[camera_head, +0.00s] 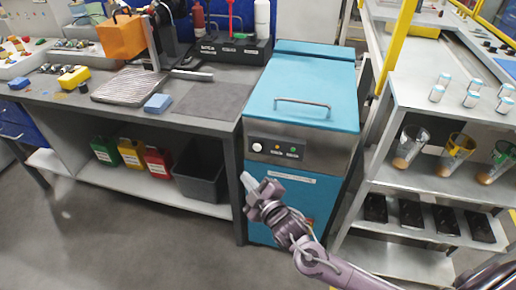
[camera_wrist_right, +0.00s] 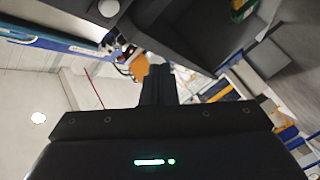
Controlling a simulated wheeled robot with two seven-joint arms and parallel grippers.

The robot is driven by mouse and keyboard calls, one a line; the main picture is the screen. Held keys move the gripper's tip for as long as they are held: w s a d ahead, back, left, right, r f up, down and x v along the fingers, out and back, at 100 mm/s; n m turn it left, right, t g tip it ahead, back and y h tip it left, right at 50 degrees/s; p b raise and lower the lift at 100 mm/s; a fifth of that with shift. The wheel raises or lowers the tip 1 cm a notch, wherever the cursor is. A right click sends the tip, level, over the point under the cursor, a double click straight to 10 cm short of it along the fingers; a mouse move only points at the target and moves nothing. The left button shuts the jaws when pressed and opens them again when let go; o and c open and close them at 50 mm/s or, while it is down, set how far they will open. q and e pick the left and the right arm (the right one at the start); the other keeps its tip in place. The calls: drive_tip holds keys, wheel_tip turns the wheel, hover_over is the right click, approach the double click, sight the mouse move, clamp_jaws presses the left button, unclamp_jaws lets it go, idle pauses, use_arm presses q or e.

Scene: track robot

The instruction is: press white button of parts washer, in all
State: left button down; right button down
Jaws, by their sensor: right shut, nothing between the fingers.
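The parts washer (camera_head: 303,95) is a blue cabinet with a blue lid and a grey front panel. Its round white button (camera_head: 257,147) sits at the left of that panel, beside small orange and green lights. My right gripper (camera_head: 246,179) is in front of the washer, lower than the button and apart from it in the picture. Its fingers (camera_wrist_right: 158,84) are shut with nothing between them. A round white disc that looks like the button (camera_wrist_right: 108,8) shows at the top of the right wrist view. My left gripper is not in view.
A workbench (camera_head: 215,100) with a tray, an orange box (camera_head: 122,37) and a blue block stands left of the washer. Coloured cans and a dark bin (camera_head: 200,172) are on its lower shelf. A metal rack (camera_head: 430,110) with cups stands at right. Floor is clear at front left.

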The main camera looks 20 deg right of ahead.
sight(257, 148)
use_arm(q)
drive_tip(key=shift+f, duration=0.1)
use_arm(e)
drive_tip(key=shift+w, duration=0.1)
